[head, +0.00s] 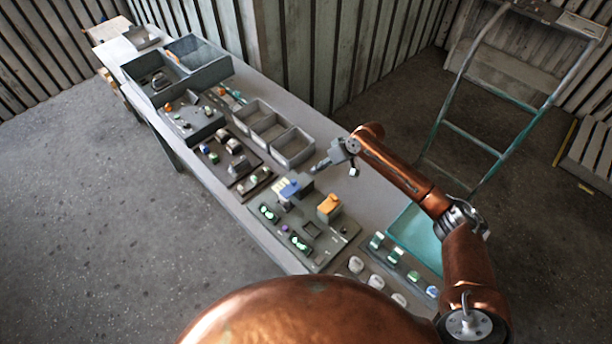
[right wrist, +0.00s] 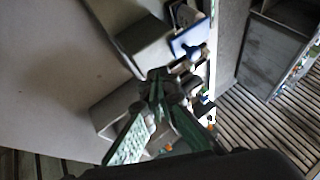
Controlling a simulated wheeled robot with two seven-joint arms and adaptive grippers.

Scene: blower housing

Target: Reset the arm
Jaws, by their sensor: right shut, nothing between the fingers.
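My right arm is copper-coloured and reaches in from the lower right of the head view, over the long workbench (head: 372,200). Its gripper (head: 318,169) is shut and empty, pointing left above the bench, near the front end of the grey bins and behind a blue block (head: 294,187). In the right wrist view the dark green fingers (right wrist: 158,88) come together at the tips, with small bench parts beyond them. I cannot tell how high the tips are above the bench. My left gripper is not in view.
A board with an orange block (head: 329,204) lies in front of the gripper. A three-part grey bin (head: 292,147) stands behind it. A teal tray (head: 415,236) lies under my forearm. Grey crates (head: 162,92) stand at the far end. A ladder-like frame (head: 474,138) stands on the floor at right.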

